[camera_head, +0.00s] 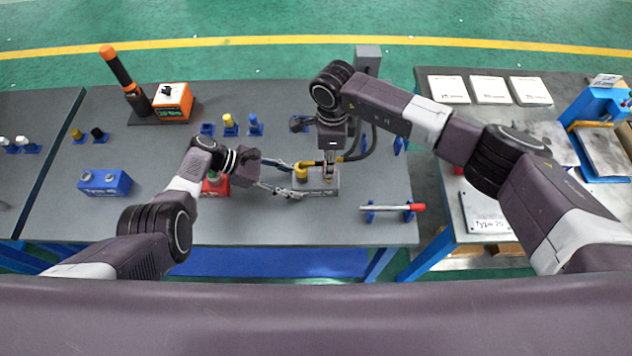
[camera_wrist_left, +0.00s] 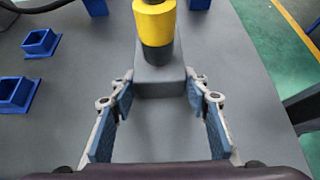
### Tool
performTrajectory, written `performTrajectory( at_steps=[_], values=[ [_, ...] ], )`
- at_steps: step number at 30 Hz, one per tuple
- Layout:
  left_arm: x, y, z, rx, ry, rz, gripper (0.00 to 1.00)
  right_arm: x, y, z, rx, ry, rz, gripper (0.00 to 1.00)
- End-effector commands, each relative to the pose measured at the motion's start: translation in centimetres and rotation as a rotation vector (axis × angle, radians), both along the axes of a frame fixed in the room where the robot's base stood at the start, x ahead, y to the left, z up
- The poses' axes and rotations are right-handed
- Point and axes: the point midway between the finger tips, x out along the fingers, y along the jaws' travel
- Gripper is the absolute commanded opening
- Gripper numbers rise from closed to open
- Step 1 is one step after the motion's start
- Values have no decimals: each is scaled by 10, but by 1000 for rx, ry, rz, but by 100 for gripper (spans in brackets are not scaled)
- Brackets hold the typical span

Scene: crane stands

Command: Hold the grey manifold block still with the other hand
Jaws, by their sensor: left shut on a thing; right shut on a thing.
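The grey manifold block (camera_head: 320,186) lies on the dark table in front of me. In the left wrist view the block (camera_wrist_left: 160,81) sits between the fingertips. My right gripper (camera_head: 329,172) points down over the block's right part and is shut on a small part, mostly hidden by the fingers.
A red-tipped tool (camera_head: 392,207) lies on blue holders at the right. A blue box (camera_head: 104,184), an orange box (camera_head: 173,100) and several blue holders stand left and behind. A second table (camera_head: 454,192) is at the right.

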Motion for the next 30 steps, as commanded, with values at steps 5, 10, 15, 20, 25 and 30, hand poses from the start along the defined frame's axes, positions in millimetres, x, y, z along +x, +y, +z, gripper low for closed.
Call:
performTrajectory(
  at_steps=[5, 10, 15, 20, 25, 30],
  values=[
    [0, 1, 0, 1, -1, 1, 10, 0, 0, 10, 0, -2, 1, 0],
    [0, 1, 0, 1, -1, 1, 10, 1, 0, 18, 0, -2, 0, 0],
    [0, 1, 0, 1, -1, 1, 10, 0, 0, 27, 1, -2, 1, 0],
    [0, 1, 0, 1, -1, 1, 10, 0, 0, 32, 0, -2, 0, 0],
    [0, 1, 0, 1, -1, 1, 10, 0, 0, 33, 0, -1, 0, 0],
    [0, 0, 0, 1, -1, 1, 49, 0, 0, 33, 0, -1, 0, 0]
  ],
)
